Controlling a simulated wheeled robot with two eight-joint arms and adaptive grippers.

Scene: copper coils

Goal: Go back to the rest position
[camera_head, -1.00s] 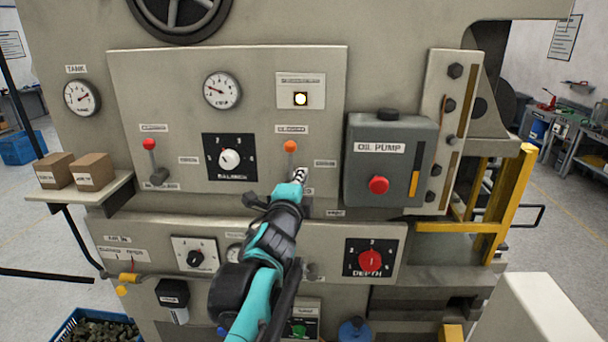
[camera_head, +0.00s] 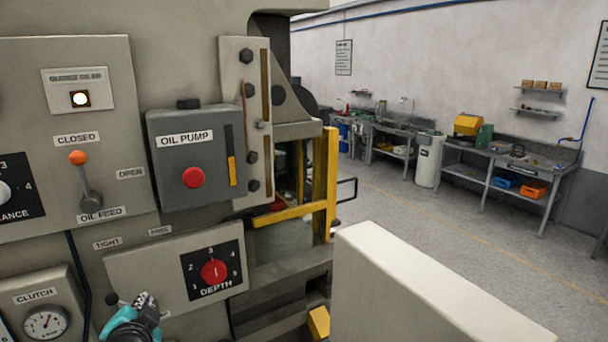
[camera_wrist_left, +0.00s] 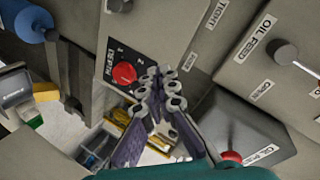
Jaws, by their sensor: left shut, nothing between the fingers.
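My left gripper (camera_head: 146,300) is low in the head view, in front of the grey machine panel, with its grey fingers drawn together and nothing between them. It is left of the red DEPTH knob (camera_head: 214,272) and below the oil feed lever (camera_head: 90,195), clear of that lever. In the left wrist view the closed fingers (camera_wrist_left: 160,78) reach up the middle, and the DEPTH knob (camera_wrist_left: 125,74) shows just left of the tips. The lever stands upright with its orange knob by the CLOSED label. My right gripper is not in view.
The oil pump box (camera_head: 200,155) with its red button juts out from the machine. A yellow guard frame (camera_head: 330,185) stands at its right edge. A pale block (camera_head: 430,285) fills the near right. Open floor (camera_head: 400,195) lies beyond, with workbenches (camera_head: 510,165) along the wall.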

